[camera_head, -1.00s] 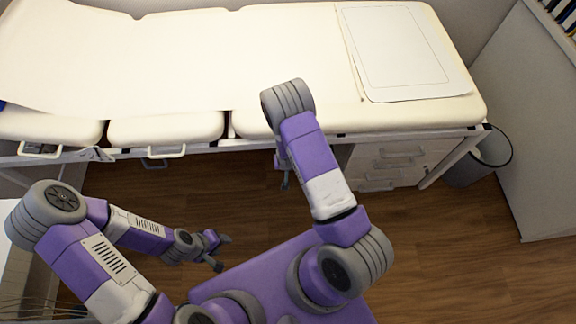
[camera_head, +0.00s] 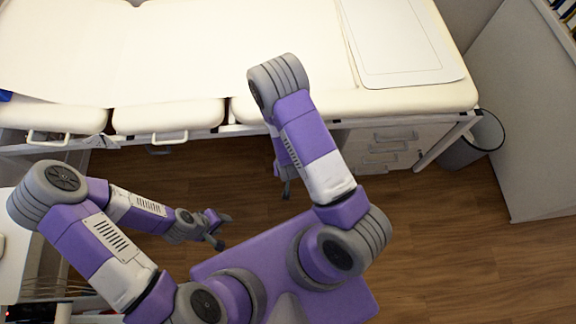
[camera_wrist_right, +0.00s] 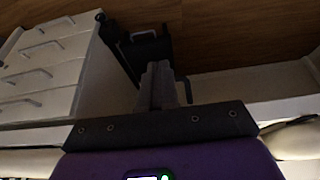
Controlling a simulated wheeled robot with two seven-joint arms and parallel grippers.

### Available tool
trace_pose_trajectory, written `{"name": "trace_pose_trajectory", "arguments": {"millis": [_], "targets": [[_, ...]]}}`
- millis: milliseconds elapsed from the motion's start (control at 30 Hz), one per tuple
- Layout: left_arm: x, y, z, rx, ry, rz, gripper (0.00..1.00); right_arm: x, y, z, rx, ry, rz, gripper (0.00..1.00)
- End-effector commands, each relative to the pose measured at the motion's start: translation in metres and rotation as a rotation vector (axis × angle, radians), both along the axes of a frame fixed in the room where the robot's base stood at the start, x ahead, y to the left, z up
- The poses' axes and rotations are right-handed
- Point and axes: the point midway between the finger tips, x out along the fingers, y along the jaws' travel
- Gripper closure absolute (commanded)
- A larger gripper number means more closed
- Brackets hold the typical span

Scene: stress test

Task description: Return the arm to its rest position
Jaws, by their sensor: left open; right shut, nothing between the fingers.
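My left arm bends at the left of the head view. Its gripper (camera_head: 222,231) is open and empty, low over the wooden floor, pointing right. My right arm rises in the middle of the head view, with its elbow in front of the padded couch's edge. Its forearm hangs down behind the upper arm, and only a small dark part of the right gripper (camera_head: 286,190) shows there. In the right wrist view the right gripper's fingers (camera_wrist_right: 160,84) are together, with nothing between them.
A long cream padded couch (camera_head: 190,60) with a white sheet (camera_head: 405,40) spans the back. A white drawer cabinet (camera_head: 385,150) stands beneath it, also in the right wrist view (camera_wrist_right: 45,65). A grey bin (camera_head: 470,142) stands right. Wooden floor (camera_head: 440,240) is clear at right.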

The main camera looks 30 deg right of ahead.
Motion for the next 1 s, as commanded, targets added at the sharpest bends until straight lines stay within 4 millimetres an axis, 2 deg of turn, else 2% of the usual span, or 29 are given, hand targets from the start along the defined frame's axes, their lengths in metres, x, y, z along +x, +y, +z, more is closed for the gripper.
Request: {"name": "trace_pose_trajectory", "arguments": {"millis": [467, 567, 667, 800, 1000], "targets": [[0.000, 0.000, 0.000, 0.000, 0.000, 0.000, 0.53, 0.000, 0.000, 0.000, 0.000, 0.000, 0.000, 1.00], [0.000, 0.000, 0.002, 0.000, 0.000, 0.000, 0.53, -0.006, 0.004, -0.001, 0.025, 0.024, 0.002, 1.00], [0.000, 0.000, 0.007, 0.000, 0.000, 0.000, 0.53, -0.026, 0.019, -0.001, 0.103, 0.097, 0.021, 1.00], [0.000, 0.000, 0.016, 0.000, 0.000, 0.000, 0.53, -0.059, 0.052, 0.010, 0.267, 0.210, 0.086, 1.00], [0.000, 0.000, 0.023, 0.000, 0.000, 0.000, 0.53, -0.082, 0.085, 0.033, 0.431, 0.279, 0.183, 1.00]]}}
